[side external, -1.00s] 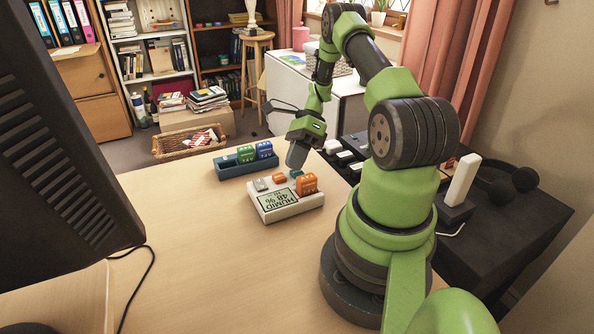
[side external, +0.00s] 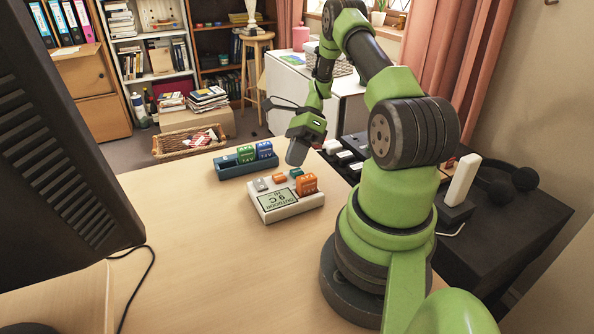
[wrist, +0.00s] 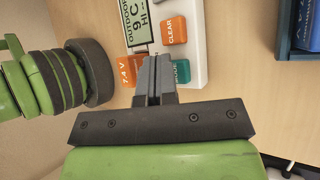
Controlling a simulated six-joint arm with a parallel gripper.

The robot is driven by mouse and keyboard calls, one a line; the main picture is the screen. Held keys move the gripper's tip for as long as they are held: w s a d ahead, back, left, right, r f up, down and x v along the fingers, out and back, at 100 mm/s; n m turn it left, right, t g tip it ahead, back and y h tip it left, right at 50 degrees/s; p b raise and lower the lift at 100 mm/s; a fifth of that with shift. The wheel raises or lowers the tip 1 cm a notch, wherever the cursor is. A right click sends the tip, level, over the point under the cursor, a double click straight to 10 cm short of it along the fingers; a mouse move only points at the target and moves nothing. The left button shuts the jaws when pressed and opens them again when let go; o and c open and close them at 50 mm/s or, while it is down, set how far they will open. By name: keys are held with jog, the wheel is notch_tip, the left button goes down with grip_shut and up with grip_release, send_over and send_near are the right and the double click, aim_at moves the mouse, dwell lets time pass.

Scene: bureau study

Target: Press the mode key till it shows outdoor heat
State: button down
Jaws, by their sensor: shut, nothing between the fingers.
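The white device (side external: 287,210) lies on the desk, its display (side external: 278,201) upside down in the side view. In the wrist view the display (wrist: 136,22) reads OUTDOOR, 9 C, HI with dashes. A grey key (side external: 261,184), an orange key (side external: 279,178) and a teal key (side external: 296,173) sit on its top. The wrist view shows the orange key (wrist: 174,30) marked CLEAR and the teal key (wrist: 181,72), its lettering partly hidden by my fingers. My gripper (side external: 293,163) is shut and empty, just above the teal key's side of the device; it also shows in the wrist view (wrist: 152,65).
An orange block (side external: 307,184) marked 7.4 V (wrist: 127,70) stands at the device's edge. A blue tray (side external: 232,173) with a green block (side external: 246,154) and a blue block (side external: 264,150) lies behind. A monitor (side external: 60,150) stands at left. The front desk is clear.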

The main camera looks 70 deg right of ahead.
aim_at(295, 170)
jog(key=shift+r, duration=0.35)
jog(key=shift+r, duration=2.5)
jog(key=w+a+r+n+h, duration=0.2)
jog(key=a+r+n+h, duration=0.4)
jog(key=a+r+n, duration=0.75)
jog(key=s+a+r+n+t+h, duration=0.1)
jog(key=s+a+r+n+t, duration=0.4)
jog(key=s+a+n, duration=0.3)
jog(key=a+r+n, duration=0.1)
jog(key=n, duration=0.2)
jog(key=shift+s+r+t, duration=0.15)
jog(key=shift+r+t, duration=0.15)
jog(key=shift+t, duration=0.1)
